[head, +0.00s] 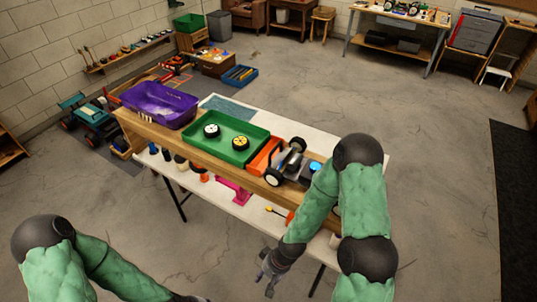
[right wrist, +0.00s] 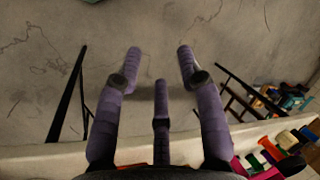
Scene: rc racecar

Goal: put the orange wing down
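An orange piece (head: 264,157) lies on the raised wooden board, between the green tray (head: 222,139) and the grey and black car (head: 288,163). I cannot tell whether it is the wing or a tray. A smaller orange and yellow item (head: 289,216) shows by my right forearm, partly hidden. My right gripper (head: 271,272) hangs in front of the table's near edge. In the right wrist view its purple fingers (right wrist: 160,72) are spread apart with only floor between them, holding nothing.
A purple bin (head: 160,104) stands at the left end of the board. The green tray holds two wheels. A pink part (head: 235,191) and several small bottles stand along the white table's (head: 259,213) near side. Open concrete floor lies in front.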

